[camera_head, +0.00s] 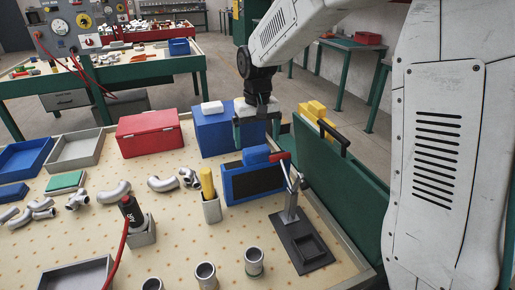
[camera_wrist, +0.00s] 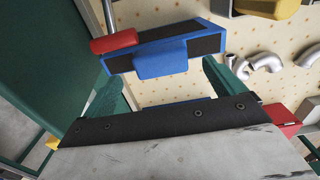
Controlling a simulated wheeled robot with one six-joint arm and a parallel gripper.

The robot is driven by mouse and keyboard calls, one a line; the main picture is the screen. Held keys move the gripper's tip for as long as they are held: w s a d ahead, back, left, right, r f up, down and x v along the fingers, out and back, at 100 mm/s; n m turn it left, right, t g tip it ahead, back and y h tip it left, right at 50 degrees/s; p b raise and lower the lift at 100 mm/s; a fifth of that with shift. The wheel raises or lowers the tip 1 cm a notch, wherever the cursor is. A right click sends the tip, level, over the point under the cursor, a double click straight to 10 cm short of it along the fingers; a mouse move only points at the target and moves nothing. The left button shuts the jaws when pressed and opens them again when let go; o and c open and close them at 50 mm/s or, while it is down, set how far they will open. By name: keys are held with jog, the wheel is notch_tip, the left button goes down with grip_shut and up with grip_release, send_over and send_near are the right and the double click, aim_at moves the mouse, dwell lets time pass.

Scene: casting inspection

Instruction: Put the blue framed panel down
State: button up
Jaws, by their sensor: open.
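The blue framed panel (camera_head: 233,188) has a dark face and a blue block-like handle (camera_head: 256,154) on its top edge. It stands upright on the dotted tabletop, right of centre in the head view. In the wrist view the panel (camera_wrist: 205,45) and its handle (camera_wrist: 160,62) lie just ahead of my fingers. My gripper (camera_head: 258,132) is open, with its green fingers apart, above and behind the handle. In the wrist view the fingertips (camera_wrist: 160,75) point to either side of the handle. I cannot tell whether they touch it. No grip on the panel shows.
A lever stand with a red handle (camera_head: 280,157) is close at the panel's right. A blue box (camera_head: 215,135) is behind, and a cup with a yellow tool (camera_head: 212,210) is at left. A green wall (camera_head: 335,190) edges the right side. Metal cups stand in front.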

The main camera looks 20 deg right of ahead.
notch_tip(320, 180, up, 7)
jog(key=s+d+r, duration=0.1)
jog(key=s+r, duration=0.1)
jog(key=s, duration=0.6)
jog(key=s+d+r, duration=0.1)
jog(key=s+r, duration=0.2)
jog(key=s, duration=0.5)
jog(key=s+d+f, duration=0.1)
jog(key=s+f, duration=0.1)
jog(key=s, duration=0.6)
jog(key=s+f+t, duration=0.1)
jog(key=s+f, duration=0.1)
jog(key=s, duration=0.6)
jog(key=shift+s+d, duration=0.2)
jog(key=shift+d, duration=0.15)
